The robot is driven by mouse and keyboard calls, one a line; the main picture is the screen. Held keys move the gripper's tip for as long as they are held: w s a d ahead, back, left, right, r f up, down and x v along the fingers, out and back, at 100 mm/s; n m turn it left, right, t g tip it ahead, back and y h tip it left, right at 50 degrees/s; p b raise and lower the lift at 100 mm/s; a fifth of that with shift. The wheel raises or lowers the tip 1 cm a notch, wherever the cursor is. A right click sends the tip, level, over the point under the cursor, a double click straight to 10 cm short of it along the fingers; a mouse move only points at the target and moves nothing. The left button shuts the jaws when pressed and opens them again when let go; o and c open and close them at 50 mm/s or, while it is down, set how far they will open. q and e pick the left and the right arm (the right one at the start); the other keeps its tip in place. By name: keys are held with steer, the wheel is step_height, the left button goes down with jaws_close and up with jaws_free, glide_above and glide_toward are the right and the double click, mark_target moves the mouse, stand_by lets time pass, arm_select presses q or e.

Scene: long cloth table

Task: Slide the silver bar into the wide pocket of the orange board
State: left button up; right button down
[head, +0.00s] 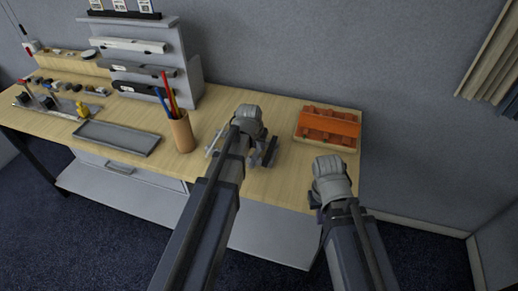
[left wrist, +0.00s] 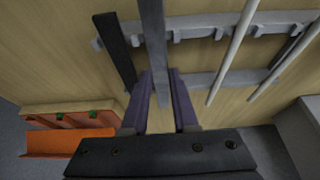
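The silver bar (left wrist: 153,45) shows in the left wrist view as a flat grey strip running from the top edge down between my left fingers. My left gripper (left wrist: 161,95) has one finger on each side of it; whether they touch it is not clear. In the head view my left gripper (head: 258,152) is low over the table at a grey rack, and its fingers are largely hidden. The orange board (head: 328,128) lies at the table's right end, its pockets too small to tell apart. My right gripper (head: 318,200) is at the front right edge, its fingers unclear.
The grey rack (left wrist: 215,30) also holds a dark bar (left wrist: 116,50) and two pale rods (left wrist: 235,50). A pencil cup (head: 182,133), grey tray (head: 118,137) and shelf stand (head: 150,65) are to the left. Bare table lies between rack and board.

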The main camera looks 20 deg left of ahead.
mark_target(258, 150)
arm_select(q)
jaws_close()
steer(key=shift+r, duration=0.1)
step_height(258, 150, up, 10)
steer(key=p, duration=1)
